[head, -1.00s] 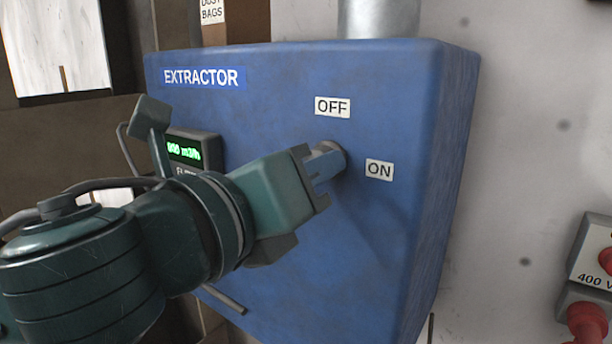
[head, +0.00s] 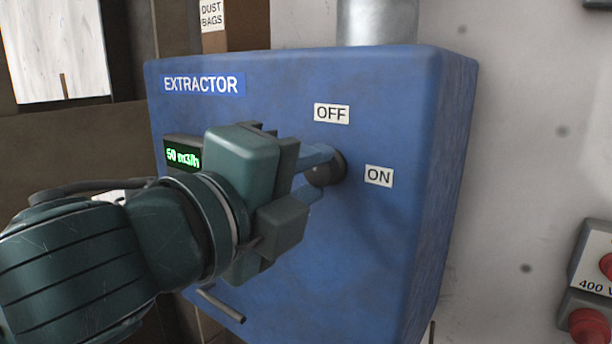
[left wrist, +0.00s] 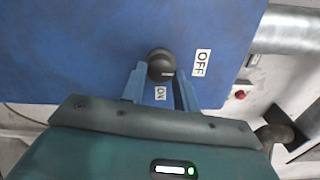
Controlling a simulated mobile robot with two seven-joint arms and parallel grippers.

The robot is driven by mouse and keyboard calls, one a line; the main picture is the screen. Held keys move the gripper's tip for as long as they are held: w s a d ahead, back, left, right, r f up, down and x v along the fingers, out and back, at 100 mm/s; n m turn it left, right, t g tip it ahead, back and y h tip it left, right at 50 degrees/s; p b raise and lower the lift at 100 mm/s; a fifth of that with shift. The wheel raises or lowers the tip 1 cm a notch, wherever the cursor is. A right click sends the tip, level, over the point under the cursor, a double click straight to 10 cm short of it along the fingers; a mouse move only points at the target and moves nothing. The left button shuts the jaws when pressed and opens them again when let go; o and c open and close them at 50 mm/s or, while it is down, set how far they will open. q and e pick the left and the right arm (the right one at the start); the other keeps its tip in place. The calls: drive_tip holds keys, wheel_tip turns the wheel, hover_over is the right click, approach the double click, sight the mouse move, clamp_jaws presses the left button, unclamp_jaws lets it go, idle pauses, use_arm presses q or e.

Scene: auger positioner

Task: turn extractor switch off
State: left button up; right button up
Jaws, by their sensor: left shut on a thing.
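The blue extractor box (head: 390,250) has a dark round switch knob (head: 328,170) on its front. The OFF label (head: 332,114) is above the knob and the ON label (head: 379,176) is to its right. My left gripper (head: 317,172) is shut on the knob, with one blue finger above and one below it. In the left wrist view the knob (left wrist: 160,62) sits between the fingertips, and its short pale mark lies on the side near the OFF label (left wrist: 201,63). The green display (head: 183,157), partly hidden by my gripper, seems to read 50 m3/h. My right gripper is out of view.
A metal duct (head: 378,22) rises from the box top. A grey handle (head: 221,305) sticks out low on the box front. A 400 V socket unit (head: 592,275) is on the pale wall at the right. The wall between is clear.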

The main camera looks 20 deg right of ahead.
use_arm(q)
drive_tip(key=shift+n, duration=0.5)
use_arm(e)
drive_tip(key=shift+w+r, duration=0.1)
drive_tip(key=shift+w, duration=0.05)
use_arm(q)
drive_tip(key=o, duration=1)
drive_tip(key=shift+s+a, duration=0.35)
drive_tip(key=shift+a, duration=0.1)
drive_tip(key=b+v, duration=0.6)
drive_tip(key=v, duration=0.6)
drive_tip(key=shift+b, duration=0.4)
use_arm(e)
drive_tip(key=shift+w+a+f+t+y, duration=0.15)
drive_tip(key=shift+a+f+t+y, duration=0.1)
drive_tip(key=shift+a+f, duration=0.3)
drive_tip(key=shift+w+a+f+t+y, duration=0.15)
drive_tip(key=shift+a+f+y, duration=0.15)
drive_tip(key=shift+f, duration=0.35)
